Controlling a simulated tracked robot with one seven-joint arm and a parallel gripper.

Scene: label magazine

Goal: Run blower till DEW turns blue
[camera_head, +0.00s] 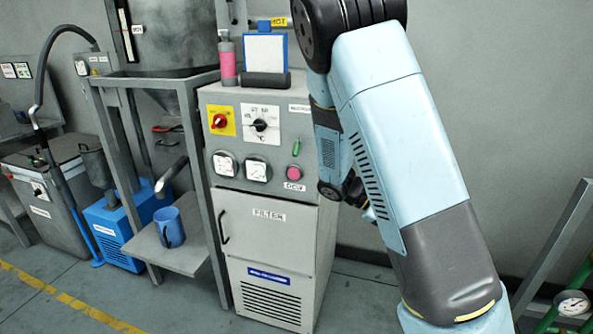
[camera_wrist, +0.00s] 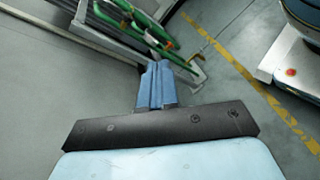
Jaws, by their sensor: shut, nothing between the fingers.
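The grey cabinet (camera_head: 270,220) stands left of my arm in the head view. Its panel has a yellow plate with a red rotary switch (camera_head: 220,121), a white plate with a black selector knob (camera_head: 260,125), and two round gauges. A small green lever (camera_head: 296,148) stands upright at the right. Below it, the round DEW indicator (camera_head: 293,173) is pink, with a small label under it. My gripper (camera_wrist: 158,72) shows in the wrist view with its blue fingers together and empty, over the floor, away from the panel.
A clipboard-like stand (camera_head: 265,55) and a pink bottle (camera_head: 228,62) sit on the cabinet. A hopper frame with a shelf holding a blue mug (camera_head: 169,227) stands left. Green pipes (camera_wrist: 140,28) with a gauge are at the right. Open floor lies in front.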

